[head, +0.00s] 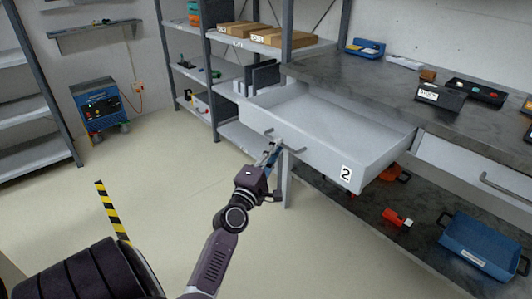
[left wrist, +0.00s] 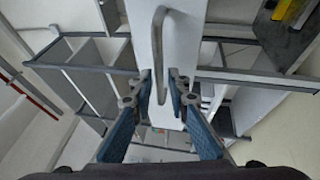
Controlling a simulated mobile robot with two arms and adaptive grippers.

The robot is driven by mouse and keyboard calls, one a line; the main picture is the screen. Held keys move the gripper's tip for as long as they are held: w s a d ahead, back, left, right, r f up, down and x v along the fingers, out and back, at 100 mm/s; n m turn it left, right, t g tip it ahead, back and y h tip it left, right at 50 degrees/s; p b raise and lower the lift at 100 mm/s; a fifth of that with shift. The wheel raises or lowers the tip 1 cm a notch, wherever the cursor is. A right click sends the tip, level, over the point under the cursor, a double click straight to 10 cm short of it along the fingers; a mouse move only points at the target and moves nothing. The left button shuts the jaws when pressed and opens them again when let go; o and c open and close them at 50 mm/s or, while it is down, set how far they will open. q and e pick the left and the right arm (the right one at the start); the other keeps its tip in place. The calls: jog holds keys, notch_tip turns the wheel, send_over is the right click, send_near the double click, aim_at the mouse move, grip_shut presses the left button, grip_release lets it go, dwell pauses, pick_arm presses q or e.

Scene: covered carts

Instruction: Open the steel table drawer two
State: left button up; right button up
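Drawer two (head: 322,152) of the steel table is a pale grey tray that stands pulled out, with its empty inside showing. A "2" label (head: 346,173) is on its front, near the right end. Its bar handle (head: 297,150) is on the front near the left end; it also shows in the left wrist view (left wrist: 158,35). My left gripper (head: 273,150) is at this handle. In the left wrist view its two fingers (left wrist: 159,75) are apart, one on each side of the bar, with gaps visible. My right gripper is not in view.
The dark table top (head: 390,88) holds bins and a black box. Another drawer with a handle (head: 505,188) is at the right. A blue crate (head: 480,246) and a red item (head: 397,218) lie on the lower shelf. Shelving (head: 205,75) stands behind left. The floor in front is clear.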

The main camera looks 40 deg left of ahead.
pick_arm(q)
jog(key=v, duration=0.9)
jog(key=shift+s+d, duration=0.1)
jog(key=shift+d, duration=0.05)
